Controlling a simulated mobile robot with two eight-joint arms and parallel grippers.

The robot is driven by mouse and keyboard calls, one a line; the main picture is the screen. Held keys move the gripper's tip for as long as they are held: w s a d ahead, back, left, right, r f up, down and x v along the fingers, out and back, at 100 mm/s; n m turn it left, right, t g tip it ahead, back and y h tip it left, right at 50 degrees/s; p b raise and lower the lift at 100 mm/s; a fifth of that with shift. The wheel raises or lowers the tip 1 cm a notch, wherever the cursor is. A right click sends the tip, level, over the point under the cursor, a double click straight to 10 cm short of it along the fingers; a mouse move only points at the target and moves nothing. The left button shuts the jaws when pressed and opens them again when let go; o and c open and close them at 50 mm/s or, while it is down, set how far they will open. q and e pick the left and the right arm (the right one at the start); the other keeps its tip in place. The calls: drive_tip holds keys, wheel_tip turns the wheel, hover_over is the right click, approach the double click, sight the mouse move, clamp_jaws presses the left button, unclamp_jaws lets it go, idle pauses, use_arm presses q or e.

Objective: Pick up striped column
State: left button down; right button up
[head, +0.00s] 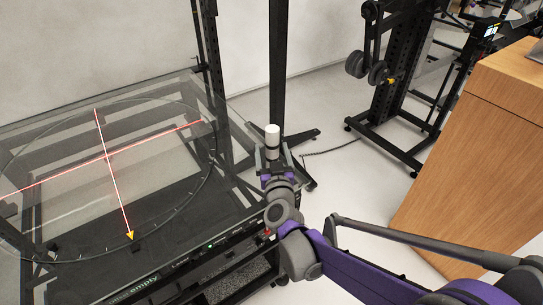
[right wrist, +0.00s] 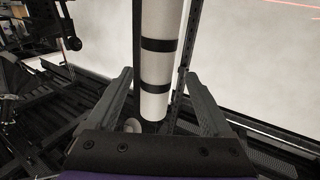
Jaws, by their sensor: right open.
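The striped column is a white cylinder with black bands. In the right wrist view the striped column (right wrist: 157,65) stands upright between the two fingers of my right gripper (right wrist: 158,95), with a gap on each side. In the head view the white top of the column (head: 272,133) shows just past my right gripper (head: 273,165), which hides its lower part. My right gripper is open around the column, and I see no contact. My left gripper is in neither view.
A turntable with a clear glass top (head: 60,135) and red crossing lines fills the left. A black post (head: 277,70) rises behind the column. A wooden cabinet (head: 480,150) stands at the right, with gym-like black equipment (head: 395,90) behind. Pale floor lies between.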

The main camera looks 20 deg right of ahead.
drive_tip(key=w, duration=0.3)
drive_tip(key=w+d, duration=0.1)
drive_tip(key=w, duration=0.1)
drive_tip(key=shift+w+d+f, duration=0.1)
drive_tip(key=shift+w+f, duration=0.15)
drive_tip(key=shift+s, duration=0.1)
clamp_jaws()
